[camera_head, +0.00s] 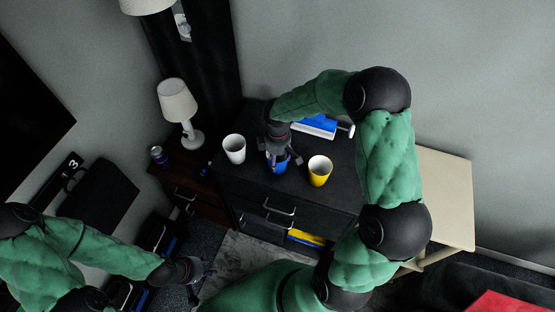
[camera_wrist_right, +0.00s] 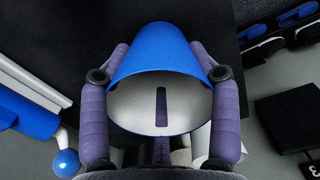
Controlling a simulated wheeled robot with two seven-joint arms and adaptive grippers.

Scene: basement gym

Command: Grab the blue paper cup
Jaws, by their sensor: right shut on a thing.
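The blue paper cup (camera_head: 277,164) stands on the black cabinet between a white cup and a yellow cup. In the right wrist view the blue cup (camera_wrist_right: 157,55) fills the middle, with its white inside and open rim toward the camera. My right gripper (camera_head: 278,154) is over the cup, and its purple fingers (camera_wrist_right: 160,90) press on both sides of it. Whether the cup's base touches the cabinet is hidden. My left gripper (camera_head: 194,287) is low at the left, away from the cups; its fingers are too small and dark to read.
The white cup (camera_head: 234,148) stands left of the blue cup, the yellow cup (camera_head: 319,170) right, both close. A blue and white object (camera_head: 318,125) lies behind on the black cabinet (camera_head: 262,207). A lamp (camera_head: 180,107) and a can (camera_head: 158,155) stand at the left.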

